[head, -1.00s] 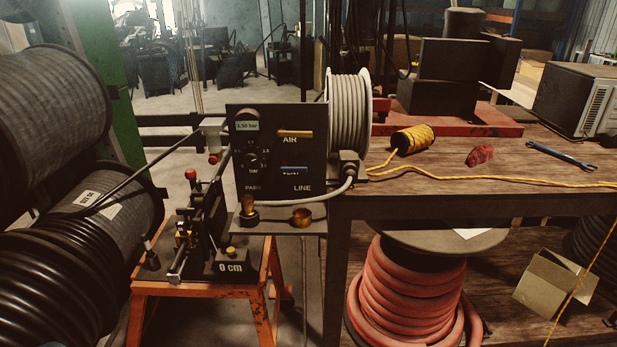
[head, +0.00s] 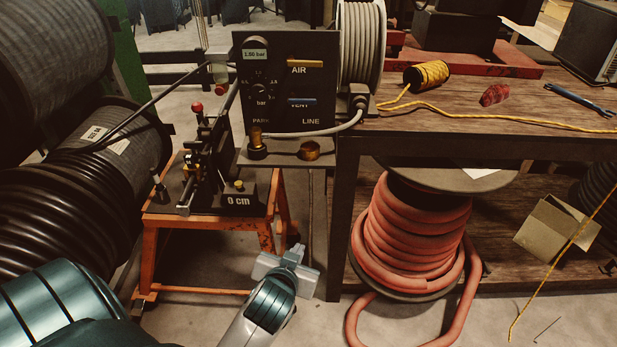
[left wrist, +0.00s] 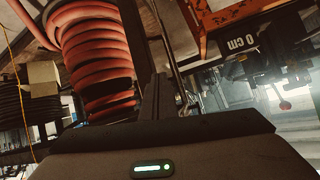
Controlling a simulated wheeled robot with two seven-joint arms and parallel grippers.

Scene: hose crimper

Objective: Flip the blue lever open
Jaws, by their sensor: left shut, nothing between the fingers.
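The blue lever (head: 303,102) is a short flat bar on the black control panel (head: 262,85), lying horizontal over the word VENT. A yellow lever (head: 304,63) lies horizontal above it, by the word AIR. The panel's display reads about 1.50 bar, though its digits are small. My left gripper (head: 294,252) is low in front of the orange stand, below and well apart from the panel. It is shut and empty. The blue lever does not show in the left wrist view. My right gripper is in neither view.
The orange stand (head: 160,232) carries the crimper with a 0 cm label. A red hose coil (head: 410,235) stands under the wooden bench (head: 560,125), right of my left gripper; it also shows in the left wrist view (left wrist: 95,50). Black hose reels fill the left side.

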